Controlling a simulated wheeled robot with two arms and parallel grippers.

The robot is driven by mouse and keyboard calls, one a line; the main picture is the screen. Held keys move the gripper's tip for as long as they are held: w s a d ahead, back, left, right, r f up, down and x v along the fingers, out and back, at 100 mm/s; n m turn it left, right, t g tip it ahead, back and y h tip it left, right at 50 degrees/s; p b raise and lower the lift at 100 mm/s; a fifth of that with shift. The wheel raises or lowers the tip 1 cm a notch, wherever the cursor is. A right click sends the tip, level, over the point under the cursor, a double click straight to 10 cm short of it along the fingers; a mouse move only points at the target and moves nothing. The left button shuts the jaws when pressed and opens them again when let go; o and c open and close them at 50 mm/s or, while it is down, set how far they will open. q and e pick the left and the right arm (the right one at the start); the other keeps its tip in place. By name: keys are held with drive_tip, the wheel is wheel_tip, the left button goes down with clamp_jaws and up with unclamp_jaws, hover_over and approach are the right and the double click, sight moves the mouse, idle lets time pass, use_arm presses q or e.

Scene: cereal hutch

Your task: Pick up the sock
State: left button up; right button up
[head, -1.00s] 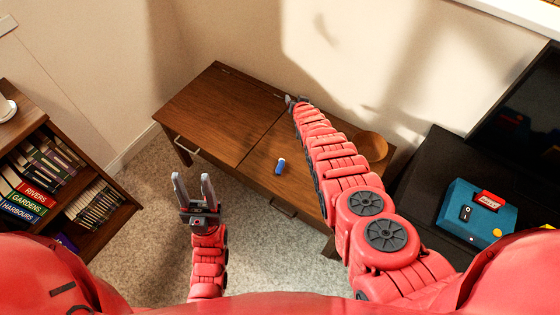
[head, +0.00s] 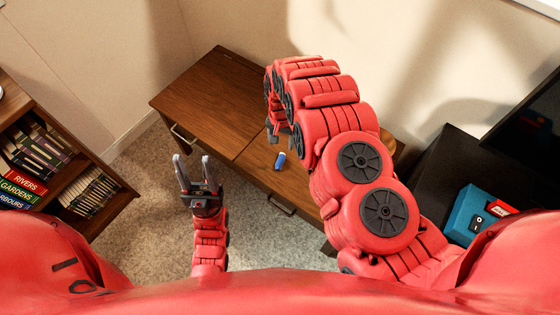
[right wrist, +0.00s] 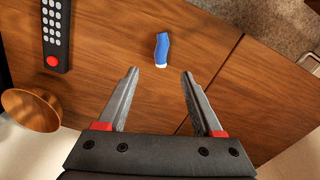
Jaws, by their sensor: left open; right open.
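The sock is a small blue piece with a white end (head: 280,161), lying on the wooden cabinet top near its front edge. It also shows in the right wrist view as a blue sock (right wrist: 162,50), just beyond and between the fingertips, apart from them. My right gripper (right wrist: 160,72) is open and empty above the cabinet top. In the head view its fingers are mostly hidden behind my right arm. My left gripper (head: 190,158) is open and empty, over the carpet in front of the cabinet.
The wooden cabinet (head: 215,100) has front handles. A remote (right wrist: 56,35) and a round wooden bowl or knob (right wrist: 30,110) are on it. A bookshelf (head: 115,195) stands left. A black stand (head: 440,170) with a blue box (head: 470,215) stands right.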

hover_over(280, 160)
drive_tip(key=f, duration=0.6)
drive_tip(key=shift+d, duration=0.2)
drive_tip(key=shift+a+f, duration=0.1)
drive_tip(key=shift+f, duration=0.4)
wheel_tip(280, 160, down, 3)
drive_tip(key=shift+s+a+f+b, duration=0.1)
drive_tip(key=shift+b, duration=0.45)
drive_tip(key=shift+f+b, duration=0.4)
drive_tip(key=shift+f, duration=0.3)
drive_tip(key=shift+r, duration=0.1)
clamp_jaws()
